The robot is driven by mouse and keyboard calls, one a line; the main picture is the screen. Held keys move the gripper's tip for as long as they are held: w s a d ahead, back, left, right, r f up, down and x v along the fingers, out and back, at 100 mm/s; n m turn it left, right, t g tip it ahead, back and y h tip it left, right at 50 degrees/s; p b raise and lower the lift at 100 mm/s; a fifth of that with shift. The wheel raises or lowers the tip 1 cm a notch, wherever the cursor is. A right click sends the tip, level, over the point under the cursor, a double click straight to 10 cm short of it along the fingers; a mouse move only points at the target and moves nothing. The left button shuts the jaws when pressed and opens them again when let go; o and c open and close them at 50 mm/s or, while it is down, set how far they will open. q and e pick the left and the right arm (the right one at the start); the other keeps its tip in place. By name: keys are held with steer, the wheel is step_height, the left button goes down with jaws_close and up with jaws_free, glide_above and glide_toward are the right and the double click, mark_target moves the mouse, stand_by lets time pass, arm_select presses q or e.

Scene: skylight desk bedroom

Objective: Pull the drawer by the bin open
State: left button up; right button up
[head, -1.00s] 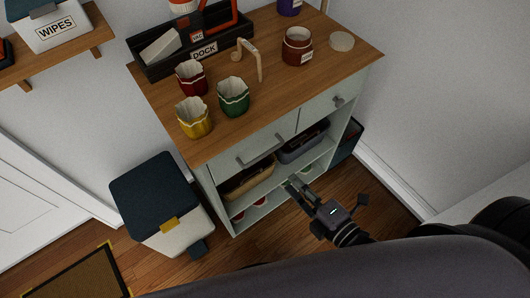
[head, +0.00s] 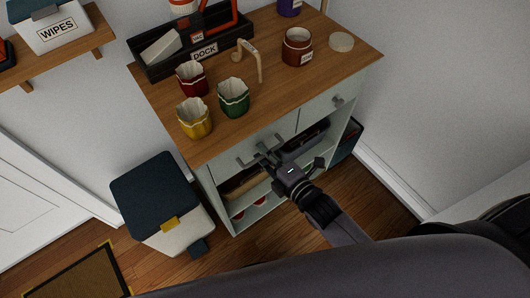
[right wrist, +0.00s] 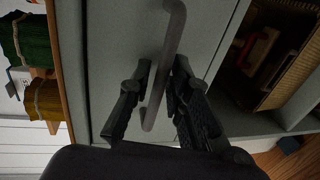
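The drawer by the bin (head: 254,143) is the wide pale grey-green left drawer under the wooden top, and its front looks flush with the cabinet. Its grey bar handle (head: 243,161) is partly covered by my right gripper (head: 262,158) in the head view. In the right wrist view the handle (right wrist: 168,55) runs between the two black fingers of my right gripper (right wrist: 162,66). The fingers stand apart, one on each side of the bar, with gaps showing. The bin (head: 157,187), with a dark lid and white body, stands left of the cabinet. My left gripper is out of view.
A smaller drawer (head: 322,109) is to the right. Open shelves below hold baskets (head: 245,184). The wooden top (head: 270,95) carries red, green and yellow cups, a brown jar and a black dock tray (head: 160,69). Wooden floor (head: 275,232) lies in front of the cabinet.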

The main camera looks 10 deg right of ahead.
steer(key=shift+c, duration=0.2)
jaws_close()
stand_by(0.5)
